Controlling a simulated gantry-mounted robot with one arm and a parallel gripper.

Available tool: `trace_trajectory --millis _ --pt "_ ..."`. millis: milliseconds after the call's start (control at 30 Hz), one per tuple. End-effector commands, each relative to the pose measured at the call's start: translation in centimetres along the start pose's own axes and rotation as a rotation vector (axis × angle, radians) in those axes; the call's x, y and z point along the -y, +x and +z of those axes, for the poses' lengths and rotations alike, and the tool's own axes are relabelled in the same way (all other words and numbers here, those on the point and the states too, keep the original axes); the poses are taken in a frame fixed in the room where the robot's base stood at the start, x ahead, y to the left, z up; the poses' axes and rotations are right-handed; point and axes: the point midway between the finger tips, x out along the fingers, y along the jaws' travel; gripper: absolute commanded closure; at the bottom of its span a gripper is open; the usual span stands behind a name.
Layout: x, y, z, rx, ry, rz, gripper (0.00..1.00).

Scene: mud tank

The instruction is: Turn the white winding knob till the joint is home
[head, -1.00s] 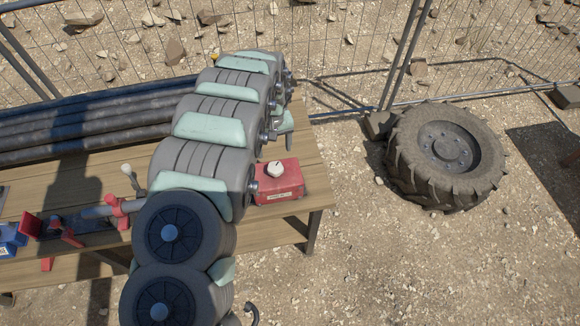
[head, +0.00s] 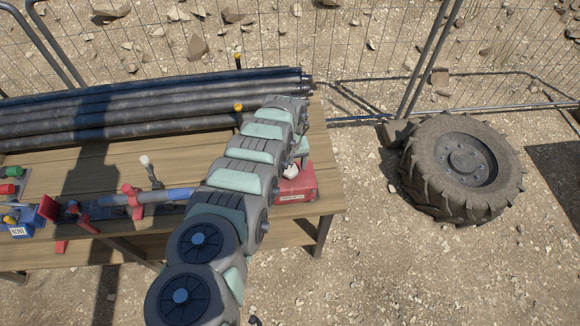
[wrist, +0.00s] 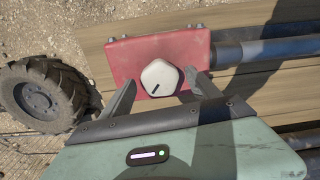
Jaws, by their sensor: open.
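In the head view the knob (head: 290,171) is partly behind my arm, on the red box (head: 305,187) at the right end of the bench. My gripper (wrist: 160,92) is open, its two fingers apart on either side of the knob in the wrist view; I cannot tell whether they touch it. A pipe with a blue section (head: 180,194) runs left from behind my arm; its end at the box is hidden in the head view.
Several dark pipes (head: 150,115) lie along the back of the wooden bench (head: 110,165). Red clamps (head: 132,200) and a blue block (head: 22,222) are at left. A large tyre (head: 430,190) lies on the ground at right, before a mesh fence.

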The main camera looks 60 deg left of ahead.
Motion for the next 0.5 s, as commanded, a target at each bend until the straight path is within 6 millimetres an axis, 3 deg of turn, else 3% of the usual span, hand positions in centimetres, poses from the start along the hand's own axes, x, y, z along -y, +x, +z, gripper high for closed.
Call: trace_trajectory --millis 367,500 --pt "0.04 0.31 0.03 0.000 -0.001 0.000 0.29" --pt "0.04 0.31 0.04 0.001 -0.001 0.000 0.39"
